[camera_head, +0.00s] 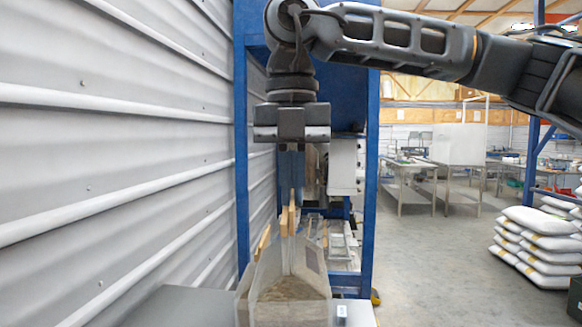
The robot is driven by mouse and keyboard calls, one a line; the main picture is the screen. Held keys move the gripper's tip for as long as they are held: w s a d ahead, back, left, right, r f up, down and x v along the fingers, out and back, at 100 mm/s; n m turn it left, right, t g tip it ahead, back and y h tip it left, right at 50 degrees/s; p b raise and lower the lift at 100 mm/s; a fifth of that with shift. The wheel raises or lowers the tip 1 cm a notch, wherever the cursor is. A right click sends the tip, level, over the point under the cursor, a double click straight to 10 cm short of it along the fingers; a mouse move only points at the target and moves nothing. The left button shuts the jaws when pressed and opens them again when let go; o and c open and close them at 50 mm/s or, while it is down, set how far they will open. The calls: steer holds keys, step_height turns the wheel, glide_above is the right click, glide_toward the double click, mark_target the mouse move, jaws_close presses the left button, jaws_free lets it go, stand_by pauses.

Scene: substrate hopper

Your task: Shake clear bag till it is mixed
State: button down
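A clear bag (288,284) stands upright on a grey metal surface (180,308) at the bottom middle of the head view. Brown, grainy material shows in its lower part, and a small dark patch marks its right side. Light wooden pieces (263,242) stick up at its top edge. My gripper (291,192) points straight down above the bag, with its fingertips by the tallest wooden piece. The fingers look close together and blend with the background. I cannot tell whether they touch or hold the wood.
A corrugated metal wall (120,130) runs close along the left. A blue frame (369,190) stands behind the bag. White sacks (545,250) are stacked at the right, and steel tables (410,185) stand farther back. Open floor (440,270) lies to the right.

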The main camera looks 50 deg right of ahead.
step_height(320, 180, up, 6)
steer(key=shift+a+f, duration=0.1)
steer(key=shift+f, duration=0.05)
steer(key=shift+s+f, duration=0.1)
steer(key=shift+s, duration=0.05)
step_height(320, 180, down, 7)
steer(key=shift+r, duration=0.1)
step_height(320, 180, up, 7)
step_height(320, 180, down, 7)
steer(key=shift+r, duration=0.15)
